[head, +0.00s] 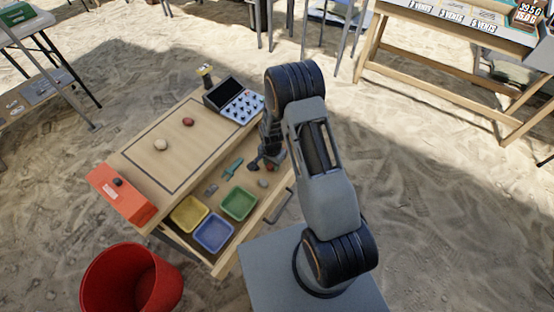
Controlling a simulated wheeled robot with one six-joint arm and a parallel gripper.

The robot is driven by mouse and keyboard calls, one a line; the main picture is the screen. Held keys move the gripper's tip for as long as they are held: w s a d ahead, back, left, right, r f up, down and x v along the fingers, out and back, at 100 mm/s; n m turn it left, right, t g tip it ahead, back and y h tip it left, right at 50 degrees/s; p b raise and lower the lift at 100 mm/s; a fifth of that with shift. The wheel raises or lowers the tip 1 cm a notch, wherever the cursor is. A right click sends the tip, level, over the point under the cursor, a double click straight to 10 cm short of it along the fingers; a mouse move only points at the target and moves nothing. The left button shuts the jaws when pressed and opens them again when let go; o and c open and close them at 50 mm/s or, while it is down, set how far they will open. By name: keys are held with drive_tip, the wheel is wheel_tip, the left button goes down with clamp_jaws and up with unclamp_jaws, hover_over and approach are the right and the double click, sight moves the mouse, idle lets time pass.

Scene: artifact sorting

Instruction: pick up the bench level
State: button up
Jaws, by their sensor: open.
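My gripper (265,163) is open and hangs low over the right end of the workbench's pulled-out front part. No bench level can be told for certain among the small things in view. A green trowel-like tool (232,168) lies left of my gripper, with a small grey piece (211,189) further left. A small roundish piece (262,183) lies just below my gripper in the picture. My arm and gripper hide part of the bench's right side, and I cannot tell what lies right under the jaws.
Yellow (176,228), blue (197,245) and green (223,214) trays sit at the front. A device with knobs (243,106) stands at the bench's back corner. An orange box (127,205) sits at the left edge. A red bin (100,290) stands on the sand. The bench's middle (175,160) is mostly clear.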

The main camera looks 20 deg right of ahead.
drive_tip(key=c, duration=0.7)
